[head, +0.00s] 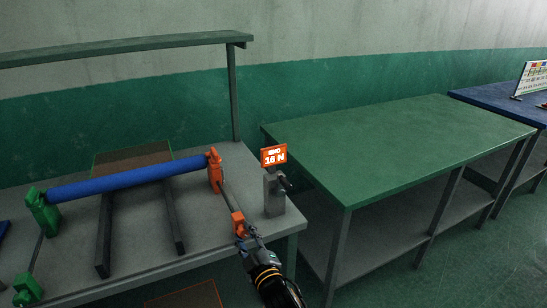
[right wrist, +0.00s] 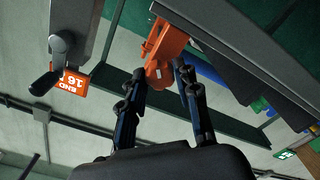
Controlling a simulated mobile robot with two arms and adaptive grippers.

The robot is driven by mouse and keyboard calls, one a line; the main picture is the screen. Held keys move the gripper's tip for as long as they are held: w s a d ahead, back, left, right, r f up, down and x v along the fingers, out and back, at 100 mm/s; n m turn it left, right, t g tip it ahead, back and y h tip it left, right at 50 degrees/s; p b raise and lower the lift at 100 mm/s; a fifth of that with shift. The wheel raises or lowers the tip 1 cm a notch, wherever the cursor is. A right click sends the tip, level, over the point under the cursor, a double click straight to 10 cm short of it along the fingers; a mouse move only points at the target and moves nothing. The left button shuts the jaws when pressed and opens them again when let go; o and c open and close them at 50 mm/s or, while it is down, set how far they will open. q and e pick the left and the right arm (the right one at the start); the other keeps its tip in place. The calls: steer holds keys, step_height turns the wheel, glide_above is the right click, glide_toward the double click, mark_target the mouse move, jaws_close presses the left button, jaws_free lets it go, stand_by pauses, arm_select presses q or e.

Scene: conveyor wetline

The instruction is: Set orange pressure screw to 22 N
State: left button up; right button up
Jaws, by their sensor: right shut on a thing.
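The orange pressure screw (head: 238,224) is at the front right of the grey table, on a thin rod leading up to the orange roller bracket (head: 214,170). My right gripper (head: 248,236) is at its near side, shut on it. In the right wrist view the orange screw (right wrist: 165,50) sits between the fingertips (right wrist: 160,78). The orange display (head: 273,156) reads 16 N and stands on a grey post (head: 273,194). It also shows, upside down, in the right wrist view (right wrist: 72,81). My left gripper is out of view.
A blue roller (head: 128,179) runs from the orange bracket to a green bracket (head: 42,211). Another green block (head: 27,289) is at the lower left. The grey post with its side lever (head: 285,182) stands close right of my gripper. An empty green table (head: 400,145) is at right.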

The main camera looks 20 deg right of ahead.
steer(key=shift+m, duration=1)
steer(key=shift+m+p, duration=0.65)
steer(key=shift+m, duration=1.05)
steer(key=shift+m+p, duration=0.35)
steer(key=shift+m, duration=1.35)
